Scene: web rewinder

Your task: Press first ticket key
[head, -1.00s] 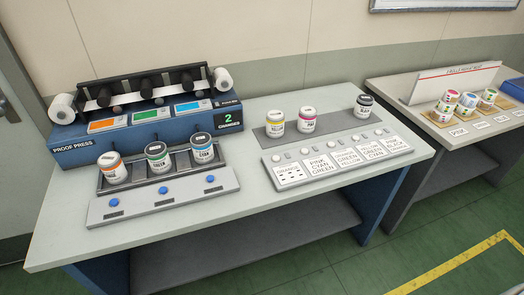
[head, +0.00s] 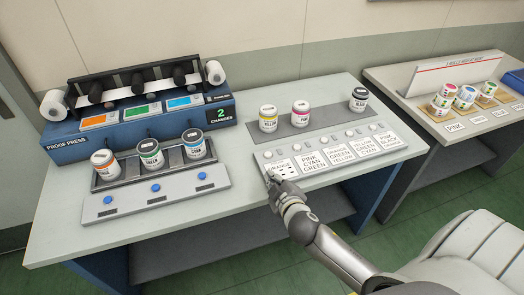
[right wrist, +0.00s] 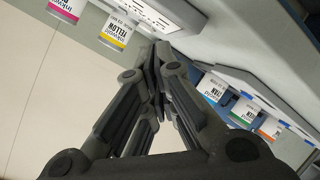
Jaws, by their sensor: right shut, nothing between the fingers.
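The ticket panel (head: 330,172) lies on the grey table, with a row of small round keys above white cards. The first ticket key (head: 267,154) is at the left end, above the card reading ORANGE (head: 281,165). My right gripper (head: 271,176) is shut and empty, with its fingertips at the left front part of the panel, over the first card's left side. I cannot tell whether they touch it. In the right wrist view the closed fingers (right wrist: 160,52) point at the panel (right wrist: 152,14). My left gripper is out of view.
Yellow (head: 268,118), pink (head: 300,113) and black (head: 359,99) ink cans stand on a grey strip behind the panel. A second table (head: 400,88) stands at right.

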